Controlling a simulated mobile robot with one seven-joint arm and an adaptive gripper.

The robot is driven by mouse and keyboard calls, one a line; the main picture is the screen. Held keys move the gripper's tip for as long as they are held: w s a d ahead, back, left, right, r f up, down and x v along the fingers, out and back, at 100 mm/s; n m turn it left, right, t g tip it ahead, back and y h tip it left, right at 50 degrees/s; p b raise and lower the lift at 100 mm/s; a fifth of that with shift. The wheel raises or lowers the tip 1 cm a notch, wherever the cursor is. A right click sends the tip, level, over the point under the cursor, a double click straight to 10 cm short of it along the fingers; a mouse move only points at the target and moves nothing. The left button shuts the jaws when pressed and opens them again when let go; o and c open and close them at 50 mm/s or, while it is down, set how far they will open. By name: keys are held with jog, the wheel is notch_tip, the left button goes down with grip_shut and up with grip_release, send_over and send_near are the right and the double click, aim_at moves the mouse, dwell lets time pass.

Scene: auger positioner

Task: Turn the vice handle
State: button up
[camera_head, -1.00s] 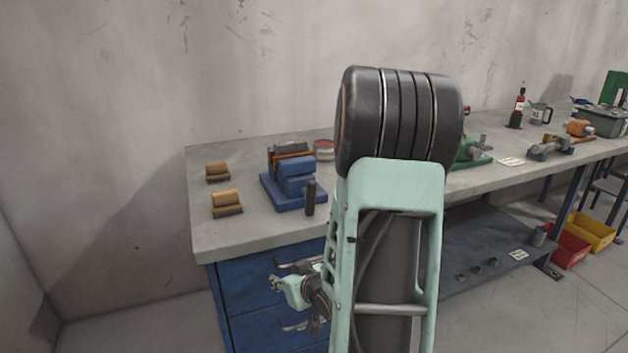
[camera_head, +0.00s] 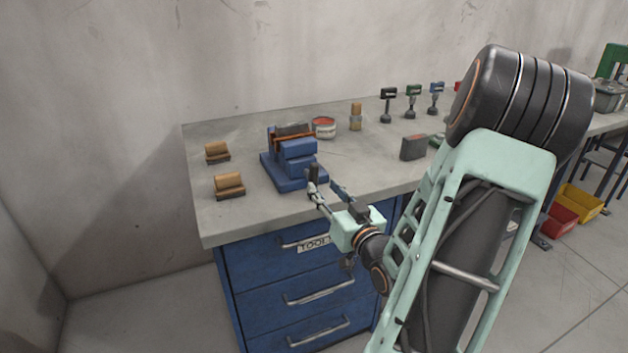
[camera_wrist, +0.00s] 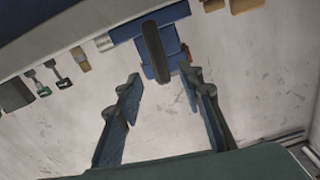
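The blue vice (camera_head: 296,160) stands near the bench's left end, with an orange-brown and dark piece in its jaws. Its handle (camera_head: 313,174) is a dark upright bar at the front right of the vice. My gripper (camera_head: 326,188) is at the bench's front edge beside the handle, its fingers spread. In the wrist view the vice (camera_wrist: 172,57) is at the top, and the dark handle (camera_wrist: 155,50) lies in line with the gap between the fingertips of my gripper (camera_wrist: 163,78). The gap looks empty; I cannot tell whether a finger touches the handle.
Two tan blocks (camera_head: 229,185) lie left of the vice. A round tin (camera_head: 323,127), a brass-coloured cylinder (camera_head: 356,116), several small stands (camera_head: 411,102) and a dark block (camera_head: 413,147) are behind and right. Blue drawers (camera_head: 300,290) with protruding handles are below the bench top.

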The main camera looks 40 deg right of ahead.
aim_at(315, 178)
jog(key=x, duration=0.7)
jog(key=shift+w, duration=0.2)
jog(key=shift+d, duration=0.1)
grip_shut()
